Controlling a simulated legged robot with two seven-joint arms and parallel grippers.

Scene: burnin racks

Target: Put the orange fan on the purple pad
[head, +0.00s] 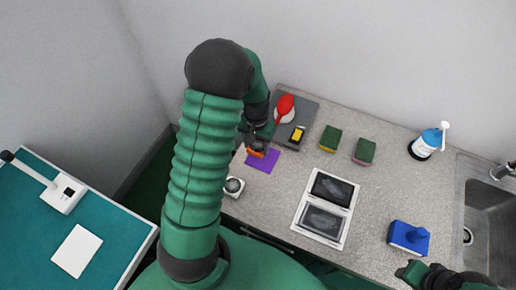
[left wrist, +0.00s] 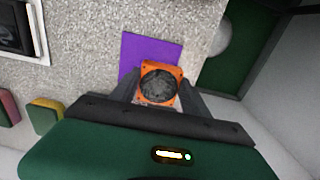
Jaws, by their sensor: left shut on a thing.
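The orange fan (left wrist: 160,84) has a square orange frame with a dark round middle. My left gripper (left wrist: 162,92) is shut on it, one finger on each side. In the head view the fan (head: 257,152) shows small below my left gripper (head: 254,143), partly hidden by it. The flat purple pad (head: 264,161) lies on the grey counter; in the left wrist view the fan overlaps the pad's (left wrist: 145,50) lower right part. I cannot tell whether the fan touches the pad. My right gripper (head: 412,270) is at the lower right; its jaws are unclear.
A grey tray (head: 309,112) with a red and a yellow item lies behind the pad. Two green sponges (head: 331,138), a white-framed device (head: 324,208), a blue block (head: 408,237), a bottle (head: 428,142) and a sink (head: 487,215) are to the right. A round white-and-dark item (head: 233,187) stands nearby.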

